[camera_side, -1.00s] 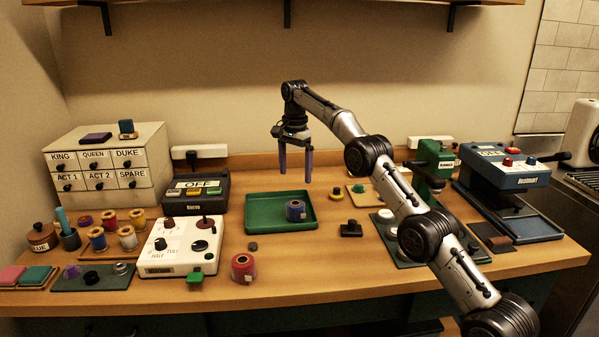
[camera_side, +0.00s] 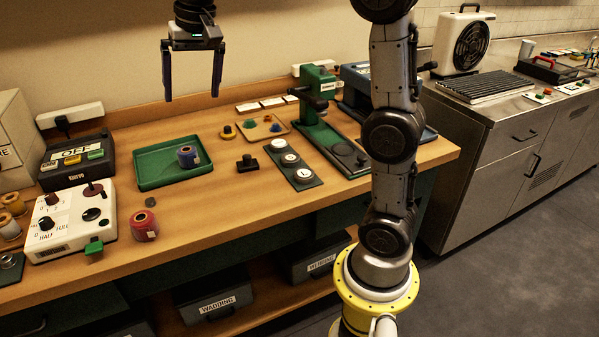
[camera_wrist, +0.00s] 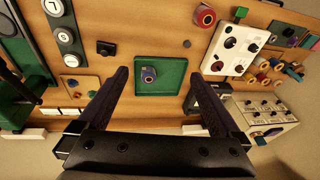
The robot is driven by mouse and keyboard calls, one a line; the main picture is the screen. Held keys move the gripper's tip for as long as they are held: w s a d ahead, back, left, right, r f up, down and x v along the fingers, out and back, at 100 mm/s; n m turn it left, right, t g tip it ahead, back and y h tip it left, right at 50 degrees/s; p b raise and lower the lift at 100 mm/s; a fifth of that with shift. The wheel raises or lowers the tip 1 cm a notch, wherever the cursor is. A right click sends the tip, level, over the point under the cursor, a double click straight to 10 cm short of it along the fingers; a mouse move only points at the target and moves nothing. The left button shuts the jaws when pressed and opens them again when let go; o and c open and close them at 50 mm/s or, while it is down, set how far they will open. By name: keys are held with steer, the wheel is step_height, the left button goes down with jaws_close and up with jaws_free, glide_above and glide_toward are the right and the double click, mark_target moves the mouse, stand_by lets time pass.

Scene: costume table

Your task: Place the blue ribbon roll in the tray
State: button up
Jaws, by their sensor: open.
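The blue ribbon roll (camera_side: 188,157) stands inside the green tray (camera_side: 150,180), toward its right side in the side view. In the wrist view the roll (camera_wrist: 148,74) sits in the tray (camera_wrist: 178,84), between my fingers in the picture but well beyond them. My gripper (camera_side: 193,98) is open and empty, fingers pointing down, high above the table behind the tray. It also shows in the wrist view (camera_wrist: 160,75), with a wide gap between its fingers.
A red roll (camera_side: 144,225) stands on the table in front of the tray. A white control box (camera_side: 70,225) and a dark switch box (camera_side: 75,165) are to the left. A small black knob block (camera_side: 247,163), a weight strip (camera_side: 292,165) and a green press (camera_side: 320,95) are to the right.

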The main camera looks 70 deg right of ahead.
steer(key=s+a+f+n+t, duration=0.1)
steer(key=s+a+f+n, duration=0.1)
steer(key=s, duration=0.6)
steer(key=s+a+f+n, duration=0.2)
steer(key=s+f, duration=0.3)
steer(key=s, duration=0.3)
steer(key=s+a+f+n+t, duration=0.1)
steer(key=s+a+f+n, duration=0.1)
steer(key=s+f+n, duration=0.2)
steer(key=s, duration=0.3)
steer(key=shift+s+a+t, duration=0.25)
steer(key=shift+s+t, duration=0.05)
steer(key=shift+s, duration=0.1)
